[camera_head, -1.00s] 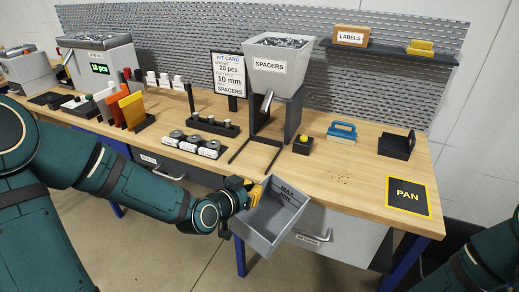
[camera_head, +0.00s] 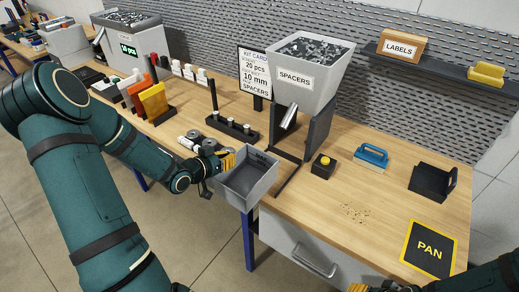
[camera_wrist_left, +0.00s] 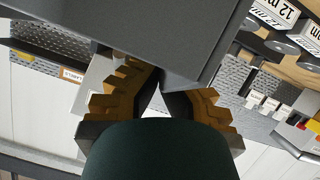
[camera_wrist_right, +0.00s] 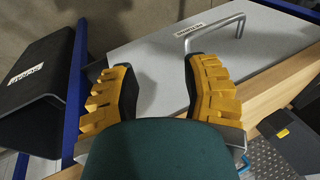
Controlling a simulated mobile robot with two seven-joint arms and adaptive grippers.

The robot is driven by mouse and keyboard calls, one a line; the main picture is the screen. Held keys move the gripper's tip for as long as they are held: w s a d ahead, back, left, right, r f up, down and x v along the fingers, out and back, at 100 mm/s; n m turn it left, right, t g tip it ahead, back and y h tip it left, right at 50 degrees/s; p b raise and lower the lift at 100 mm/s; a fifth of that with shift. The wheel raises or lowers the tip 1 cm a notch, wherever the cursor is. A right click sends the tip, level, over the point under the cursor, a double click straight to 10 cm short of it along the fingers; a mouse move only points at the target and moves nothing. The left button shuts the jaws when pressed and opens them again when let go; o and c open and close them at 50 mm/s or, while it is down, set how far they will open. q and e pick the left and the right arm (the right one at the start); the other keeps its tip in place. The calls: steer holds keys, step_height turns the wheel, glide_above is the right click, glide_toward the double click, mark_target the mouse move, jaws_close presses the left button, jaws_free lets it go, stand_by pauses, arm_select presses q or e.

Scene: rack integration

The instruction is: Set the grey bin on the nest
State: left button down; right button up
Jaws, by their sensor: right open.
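The grey bin (camera_head: 246,187) is an empty open box, held upright at the table's front edge. My left gripper (camera_head: 226,164) is shut on its left wall. In the left wrist view the bin (camera_wrist_left: 130,35) fills the top, with its wall between the yellow fingers (camera_wrist_left: 160,88). The nest, a thin dark frame (camera_head: 287,178), lies on the table below the spacers chute; the bin is just left of it and hides part of it. Whether the bin touches table or nest I cannot tell. My right gripper (camera_wrist_right: 160,95) is open and empty, near the drawer front.
The spacers hopper (camera_head: 303,80) stands behind the nest on a dark post. A yellow-button box (camera_head: 322,167) is right of the nest. Spacer rolls (camera_head: 205,145) and a peg rack (camera_head: 232,127) lie behind the bin. The table front before the PAN mat (camera_head: 430,248) is mostly clear.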

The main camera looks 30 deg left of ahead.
arm_select(q)
steer(key=r+x, duration=0.1)
steer(key=x, duration=1.2)
steer(key=shift+w+p, duration=0.3)
steer(key=shift+w, duration=0.05)
steer(key=c, duration=1.1)
jaws_free()
steer(key=shift+c, duration=0.2)
steer(key=shift+s, duration=0.1)
